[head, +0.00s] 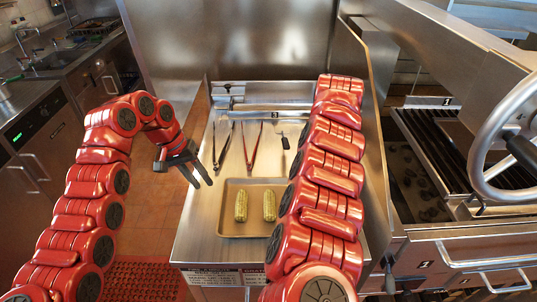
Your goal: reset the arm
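My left arm comes in from the left, and its dark gripper (202,176) hangs over the left edge of the steel counter, left of the tray. Its two fingers look apart with nothing between them. My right arm (325,165) stretches forward over the right side of the counter. Its gripper is out of sight beyond the end of the arm.
A tray (232,230) holding two corn cobs (241,206) lies on the steel counter (196,228). Two pairs of tongs (252,150) and a dark-handled utensil (285,142) lie behind it. A grill with a large wheel (477,170) stands at right. A sink counter is at left.

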